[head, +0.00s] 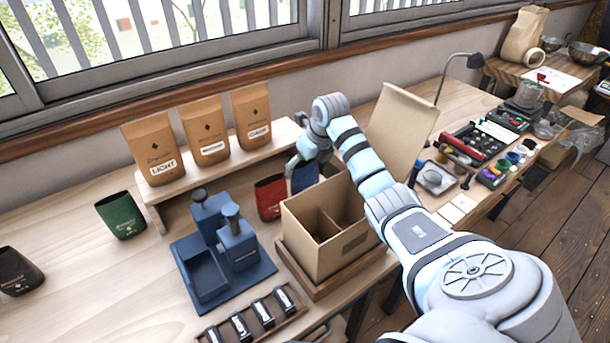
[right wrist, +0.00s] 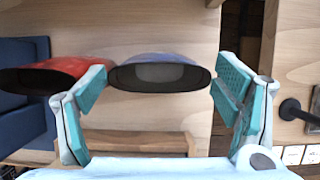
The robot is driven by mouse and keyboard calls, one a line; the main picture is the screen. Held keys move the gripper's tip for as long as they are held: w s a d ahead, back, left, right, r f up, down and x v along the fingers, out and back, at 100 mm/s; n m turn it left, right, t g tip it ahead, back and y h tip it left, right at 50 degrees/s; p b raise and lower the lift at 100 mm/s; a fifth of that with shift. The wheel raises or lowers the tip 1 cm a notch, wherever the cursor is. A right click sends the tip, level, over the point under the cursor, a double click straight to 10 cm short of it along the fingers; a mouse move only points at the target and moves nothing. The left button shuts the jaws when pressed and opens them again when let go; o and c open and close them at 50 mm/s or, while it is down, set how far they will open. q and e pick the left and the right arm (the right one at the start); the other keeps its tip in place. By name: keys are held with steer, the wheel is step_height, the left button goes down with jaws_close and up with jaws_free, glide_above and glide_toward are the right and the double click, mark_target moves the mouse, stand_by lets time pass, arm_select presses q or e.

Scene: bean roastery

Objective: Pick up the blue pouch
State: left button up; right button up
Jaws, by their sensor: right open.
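The blue pouch (head: 305,177) stands on the bench behind the cardboard box, just right of the red pouch (head: 269,196). My right gripper (head: 296,165) is above it and partly hides it in the head view. In the right wrist view the blue pouch (right wrist: 162,74) shows its dark open mouth between my two open teal-padded fingers (right wrist: 158,92). There is a gap on each side of it, wider on the right. The red pouch (right wrist: 62,70) lies close by the left finger, which overlaps its edge. My left gripper is not in view.
A divided cardboard box (head: 330,252) with its lid up stands in front of the pouches. A blue press (head: 238,246) is to the left. A raised shelf (head: 222,160) carries several brown bags. Green (head: 121,215) and black (head: 18,271) pouches stand farther left.

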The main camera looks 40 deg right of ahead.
steer(key=shift+s, duration=0.1)
steer(key=c, duration=0.6)
steer(key=shift+r, duration=0.1)
